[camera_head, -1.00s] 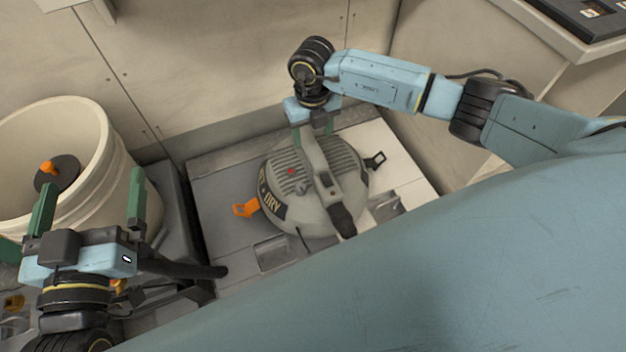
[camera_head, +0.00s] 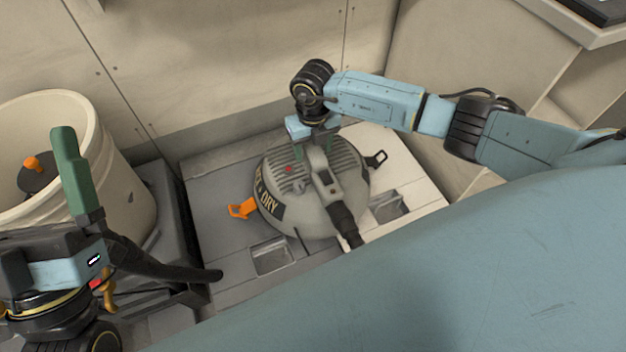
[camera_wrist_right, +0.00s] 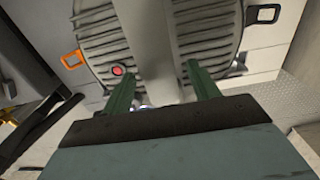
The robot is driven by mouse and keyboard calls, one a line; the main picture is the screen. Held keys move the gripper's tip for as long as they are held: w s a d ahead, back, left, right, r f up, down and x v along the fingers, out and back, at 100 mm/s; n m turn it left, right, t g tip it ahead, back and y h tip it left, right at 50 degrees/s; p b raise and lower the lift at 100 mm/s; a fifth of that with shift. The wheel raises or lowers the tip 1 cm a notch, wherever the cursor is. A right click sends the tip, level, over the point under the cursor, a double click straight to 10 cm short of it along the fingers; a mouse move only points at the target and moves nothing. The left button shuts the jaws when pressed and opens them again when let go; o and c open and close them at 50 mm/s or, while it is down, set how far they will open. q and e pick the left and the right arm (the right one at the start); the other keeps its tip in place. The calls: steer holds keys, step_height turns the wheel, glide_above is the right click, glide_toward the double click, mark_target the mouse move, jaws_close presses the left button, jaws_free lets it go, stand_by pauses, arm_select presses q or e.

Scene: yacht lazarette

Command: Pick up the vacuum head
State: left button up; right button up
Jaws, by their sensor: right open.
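The vacuum head (camera_head: 280,178) is a grey, ribbed dome with a handle across its top, a red button and "DRY" lettering. It sits on a pale grey surface in the middle of the head view, with an orange latch on its left and a black latch on its right. In the right wrist view the vacuum head (camera_wrist_right: 195,35) fills the upper middle. My right gripper (camera_wrist_right: 162,85) is open, its green fingers on either side of the handle (camera_wrist_right: 150,50); contact cannot be told. My left gripper is at the lower left, with one green finger (camera_head: 72,170) clearly visible.
A large cream bucket (camera_head: 125,190) stands at the left, with a dark disc and orange knob (camera_head: 32,163) inside. A black hose (camera_head: 165,268) lies beside my left gripper. Recessed pockets (camera_head: 272,257) are in the surface around the vacuum head. Cream walls close off the back.

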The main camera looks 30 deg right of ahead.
steer(key=shift+f, duration=0.8)
steer(key=shift+c, duration=0.4)
steer(key=c, duration=1.2)
steer(key=shift+w+a+r, duration=0.1)
steer(key=shift+w+r, duration=0.05)
steer(key=shift+r, duration=0.05)
jaws_close()
